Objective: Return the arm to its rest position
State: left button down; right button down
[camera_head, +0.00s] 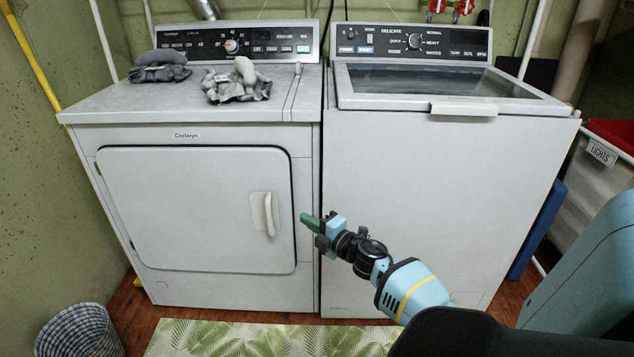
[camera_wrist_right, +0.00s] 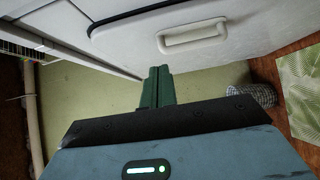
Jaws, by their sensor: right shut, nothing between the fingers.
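My right gripper (camera_head: 308,220) has green fingers and is shut and empty. In the head view it is in front of the gap between the dryer and the washer, a little right of the dryer door's handle (camera_head: 265,214). In the right wrist view the closed fingers (camera_wrist_right: 157,88) point at the green wall, and the handle (camera_wrist_right: 192,37) shows above them, apart from the fingers. My right arm (camera_head: 395,285) comes in from the lower right. My left gripper is not in view.
The dryer (camera_head: 215,290) has its door shut, with grey cloths (camera_head: 238,82) on top. The washer (camera_head: 430,190) stands to its right, lid down.

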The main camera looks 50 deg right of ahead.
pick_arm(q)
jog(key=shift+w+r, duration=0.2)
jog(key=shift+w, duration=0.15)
pick_arm(e)
jog(key=shift+s+a, duration=0.1)
jog(key=shift+s, duration=1.2)
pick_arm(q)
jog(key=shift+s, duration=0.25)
pick_arm(e)
jog(key=shift+f, duration=0.1)
